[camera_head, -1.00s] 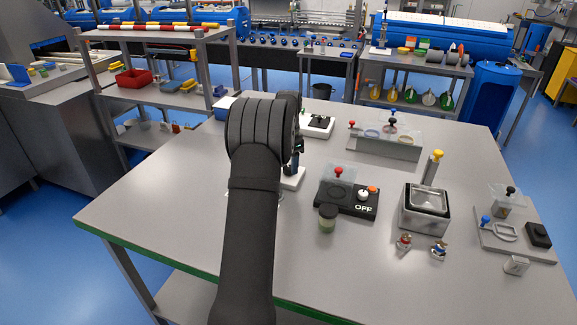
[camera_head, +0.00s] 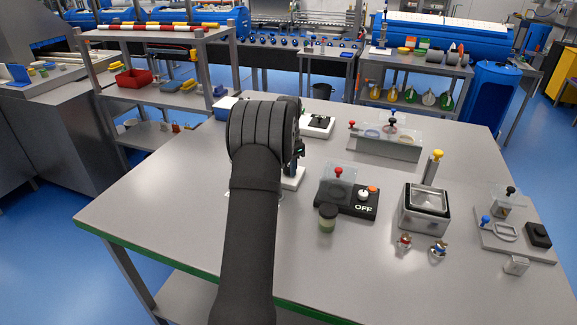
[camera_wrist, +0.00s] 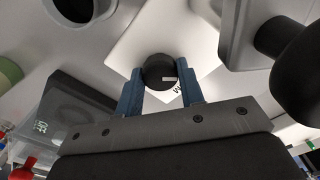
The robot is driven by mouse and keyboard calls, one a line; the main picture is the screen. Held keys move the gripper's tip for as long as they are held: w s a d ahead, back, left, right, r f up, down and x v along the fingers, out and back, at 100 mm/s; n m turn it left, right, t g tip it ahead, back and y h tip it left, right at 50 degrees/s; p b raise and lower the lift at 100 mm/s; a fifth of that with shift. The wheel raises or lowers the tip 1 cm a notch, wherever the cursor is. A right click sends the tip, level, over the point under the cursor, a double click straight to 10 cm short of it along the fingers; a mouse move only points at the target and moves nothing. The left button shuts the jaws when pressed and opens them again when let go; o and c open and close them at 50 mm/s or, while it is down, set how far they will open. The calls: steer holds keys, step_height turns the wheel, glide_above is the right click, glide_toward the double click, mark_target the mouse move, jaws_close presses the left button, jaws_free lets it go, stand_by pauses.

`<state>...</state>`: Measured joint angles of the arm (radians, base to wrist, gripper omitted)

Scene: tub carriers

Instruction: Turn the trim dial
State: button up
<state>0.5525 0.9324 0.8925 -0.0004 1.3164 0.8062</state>
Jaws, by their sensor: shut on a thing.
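The trim dial (camera_wrist: 158,68) is a round black knob with a pale mark on its face. It sits on a white base (camera_wrist: 122,48) with partly hidden dark lettering. My gripper (camera_wrist: 161,76) has its two blue fingers shut on the dial, one on either side, in the wrist view. In the head view my arm hides the dial and most of the gripper. Only an edge of the white base (camera_head: 293,181) shows there, beside the arm.
A black box (camera_head: 345,201) marked OFF, with a white knob and orange button, stands right of the base. A small jar (camera_head: 327,218) is in front of it. A metal container (camera_head: 424,209) is farther right. The table's front left is clear.

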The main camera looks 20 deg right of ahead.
steer(key=shift+n, duration=1.4)
steer(key=o, duration=1)
step_height(320, 180, up, 18)
steer(key=shift+f, duration=0.25)
steer(key=shift+f, duration=0.1)
step_height(320, 180, down, 17)
steer(key=shift+f, duration=0.2)
